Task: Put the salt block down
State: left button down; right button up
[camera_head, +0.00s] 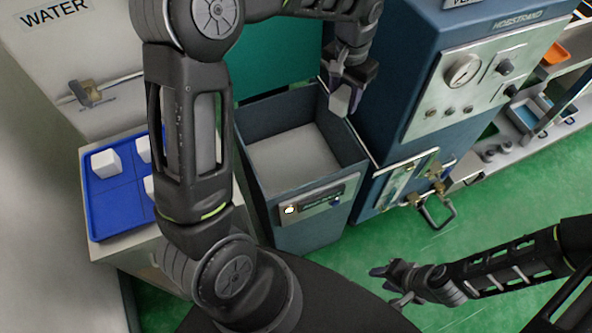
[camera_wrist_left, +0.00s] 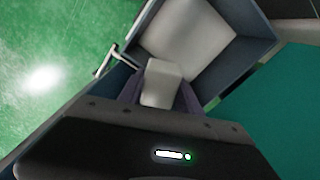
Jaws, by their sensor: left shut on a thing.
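My left gripper (camera_head: 343,92) is shut on a white salt block (camera_head: 341,101). It holds the block over the right edge of a dark blue open-topped bin (camera_head: 275,209). In the left wrist view the block (camera_wrist_left: 161,83) sits between the purple-grey fingers, with the bin's pale inside (camera_wrist_left: 190,35) beyond it. I cannot tell the block's exact height over the rim. My right gripper (camera_head: 391,283) is open and empty over the green floor at the lower right.
A blue tray (camera_head: 113,201) with white blocks stands on the left counter, partly hidden by my left arm. A blue machine (camera_head: 415,75) with a gauge and valves stands right of the bin. A shelf unit (camera_head: 520,125) is at the far right. Green floor is open in front.

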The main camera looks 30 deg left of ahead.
pick_arm(q)
jog(key=s+a+f+m+b, duration=0.3)
jog(key=f+m+b, duration=0.3)
jog(key=f, duration=0.1)
jog(key=s+a+f+m+b, duration=0.2)
jog(key=a+f+m+b, duration=0.25)
jog(key=f+b, duration=0.2)
jog(key=m+b, duration=0.9)
jog(key=m, duration=0.4)
send_over(283, 185)
notch_tip(283, 185, down, 10)
jog(key=shift+f+n, duration=0.15)
jog(key=shift+n, duration=0.1)
jog(key=shift+f+b, duration=0.85)
jog(key=shift+f, duration=1.6)
jog(key=shift+f+b, duration=0.9)
jog(key=shift+f, duration=1.6)
jog(key=shift+f, duration=0.1)
